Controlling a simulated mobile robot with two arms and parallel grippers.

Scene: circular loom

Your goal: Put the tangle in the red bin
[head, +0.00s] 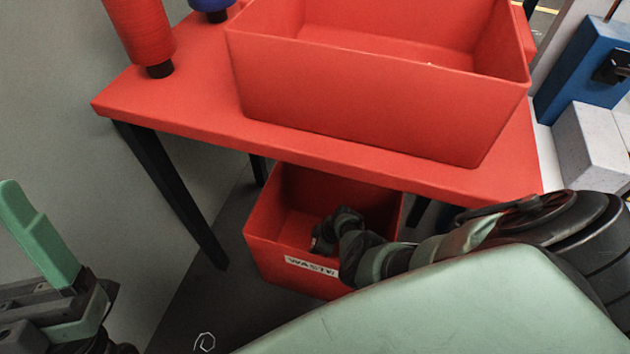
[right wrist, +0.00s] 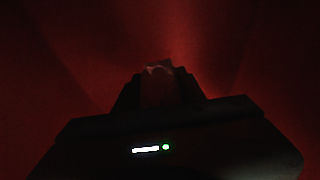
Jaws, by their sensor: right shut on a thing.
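The red bin (head: 268,262), with a white label partly reading "WASTE", stands on the floor under the red table. My right arm reaches into it, and my right gripper (head: 322,240) is inside its opening. In the dark right wrist view my right gripper (right wrist: 159,75) is shut on a small pale thing (right wrist: 158,69), probably the tangle, with red walls around. My left gripper (head: 45,250) is at the left edge, away from the bin; I cannot tell how far its fingers are apart. A thin white loop (head: 205,342) lies on the floor, perhaps loose thread.
A larger red bin (head: 360,100) stands on the red table (head: 190,105), above the waste bin. A red spool (head: 142,35) and a blue spool (head: 212,8) stand at the table's left. Black table legs (head: 175,190) flank the lower bin. Blue and grey blocks (head: 590,140) are at the right.

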